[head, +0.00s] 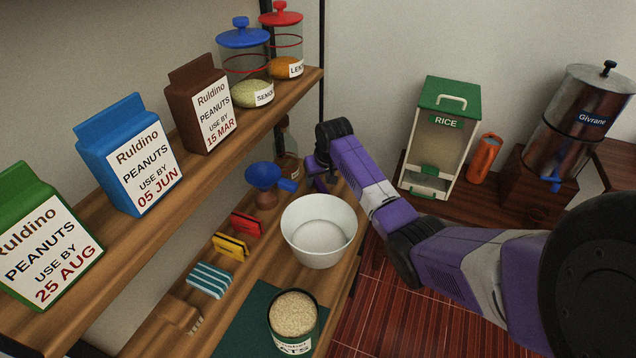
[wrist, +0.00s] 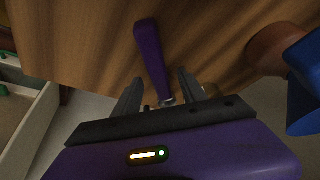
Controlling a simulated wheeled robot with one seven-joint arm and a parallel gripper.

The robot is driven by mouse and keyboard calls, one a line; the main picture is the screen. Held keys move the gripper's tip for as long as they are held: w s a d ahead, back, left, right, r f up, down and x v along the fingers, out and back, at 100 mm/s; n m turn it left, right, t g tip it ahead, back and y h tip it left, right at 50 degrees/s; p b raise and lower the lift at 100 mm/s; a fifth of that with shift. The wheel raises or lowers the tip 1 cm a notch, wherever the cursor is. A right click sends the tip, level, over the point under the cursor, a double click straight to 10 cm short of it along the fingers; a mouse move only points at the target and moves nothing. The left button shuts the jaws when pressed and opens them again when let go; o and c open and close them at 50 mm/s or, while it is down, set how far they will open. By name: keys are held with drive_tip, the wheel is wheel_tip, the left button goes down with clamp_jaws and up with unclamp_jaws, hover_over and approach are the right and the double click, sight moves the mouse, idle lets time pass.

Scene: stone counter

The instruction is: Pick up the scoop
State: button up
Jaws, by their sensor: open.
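A purple handle (wrist: 149,55), which looks like the scoop's, lies over the wooden shelf in the wrist view. A small metallic part shows at its near end, and the rest is hidden behind my gripper body. My gripper (wrist: 158,88) is open, with one grey finger on each side of the handle's near end. I cannot tell whether the fingers touch it. In the head view my gripper (head: 317,176) is at the shelf's far end, behind the white bowl; its fingertips and the scoop cannot be made out clearly there.
The white bowl (head: 319,230) stands close in front of my gripper. A blue funnel (head: 264,177) is to its left, also at the wrist view's right edge (wrist: 306,80). A bottle (head: 288,150) stands behind. A rice dispenser (head: 440,150) is at right; the upper shelf (head: 262,112) overhangs at left.

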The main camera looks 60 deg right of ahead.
drive_tip(key=shift+f, duration=0.3)
drive_tip(key=shift+c, duration=0.2)
clamp_jaws()
drive_tip(key=shift+r, duration=0.1)
